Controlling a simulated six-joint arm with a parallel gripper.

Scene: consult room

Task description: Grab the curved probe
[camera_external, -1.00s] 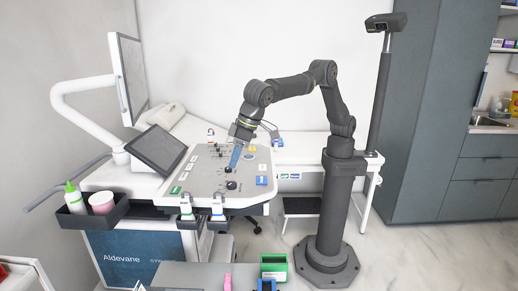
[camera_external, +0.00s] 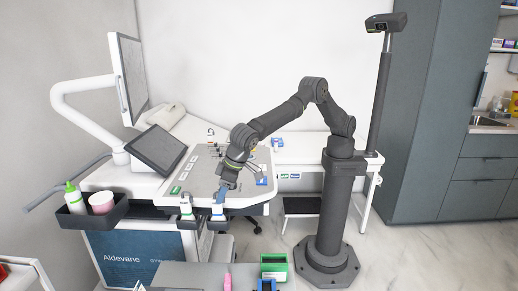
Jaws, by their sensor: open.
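Two white probes hang in holders on the front edge of the ultrasound console (camera_external: 255,207): a left probe (camera_external: 186,208) and a right probe (camera_external: 218,210). At this size I cannot tell which of them is the curved one. My gripper (camera_external: 220,195) points down with its blue fingers just above or around the top of the right probe. The jaws are open. The fingers partly cover that probe's top, and I cannot tell whether they touch it.
A tilted dark screen (camera_external: 157,149) and a monitor arm stand to the left. A green box (camera_external: 274,266) and a pink item (camera_external: 227,283) are in front.

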